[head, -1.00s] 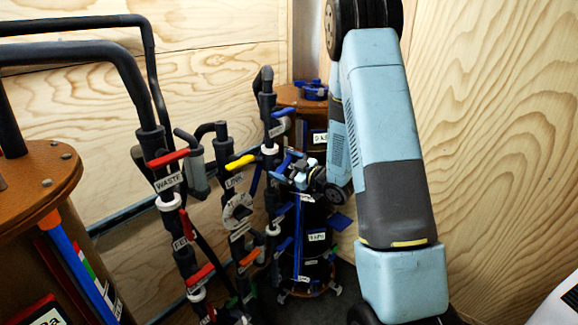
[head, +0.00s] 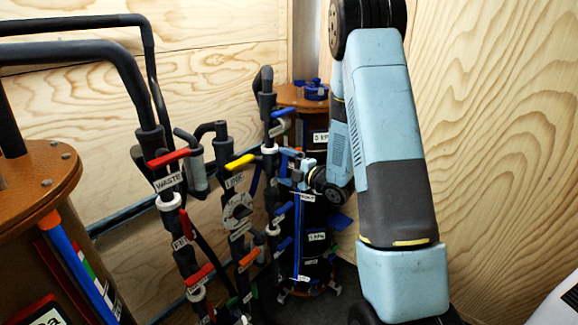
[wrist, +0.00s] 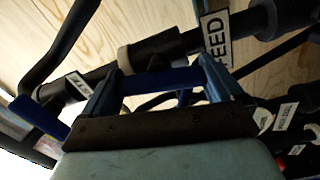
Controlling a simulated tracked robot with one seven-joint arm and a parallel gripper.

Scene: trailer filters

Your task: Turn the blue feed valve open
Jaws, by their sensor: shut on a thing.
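The blue feed valve handle (wrist: 160,80) is a bar lying across between my fingers in the wrist view. A white FEED label (wrist: 215,38) sits on the dark pipe just beyond the right finger. My gripper (wrist: 163,72) is shut on the blue handle, with one finger at each side. In the head view my gripper (head: 293,178) is at the right-hand dark pipe column, partly hidden by its own wrist. How far the valve is turned I cannot tell.
Pipe columns with red WASTE (head: 168,158) and yellow (head: 240,162) handles stand left of my gripper. A brown-topped black cylinder (head: 300,100) stands behind. Another blue handle (head: 282,112) sits above my gripper. Plywood walls close in behind and at right.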

